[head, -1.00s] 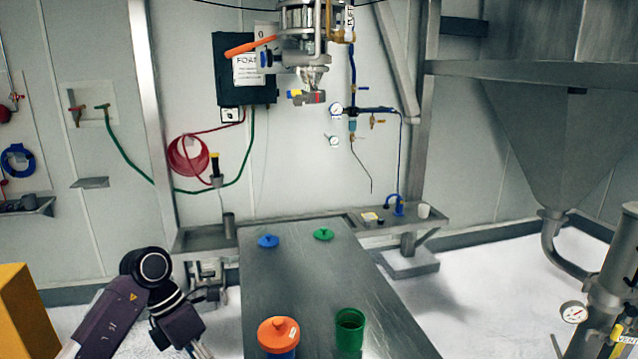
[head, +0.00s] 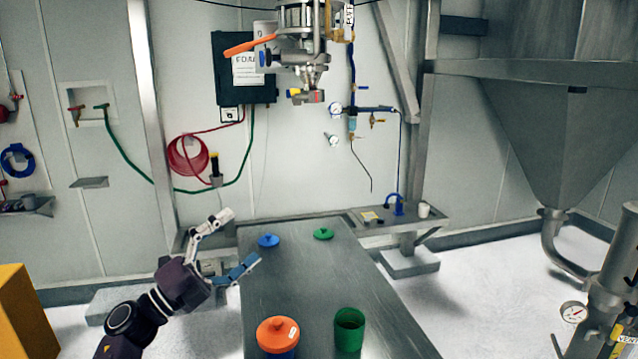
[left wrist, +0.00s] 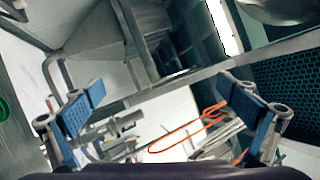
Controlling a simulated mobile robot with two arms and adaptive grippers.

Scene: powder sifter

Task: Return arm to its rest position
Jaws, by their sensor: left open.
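My left gripper (head: 240,243) is open and empty in the head view. It is in the air at the left edge of the metal table (head: 300,290), with its fingers pointing up and to the right. In the left wrist view its two blue-padded fingers (left wrist: 162,107) are spread wide, with nothing between them. My right gripper is in neither view.
On the table are a blue lid (head: 268,241), a green lid (head: 323,234), an open green container (head: 349,330) and a container with an orange lid (head: 278,333). A valve assembly (head: 305,60) hangs above. A yellow block (head: 22,315) stands at left.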

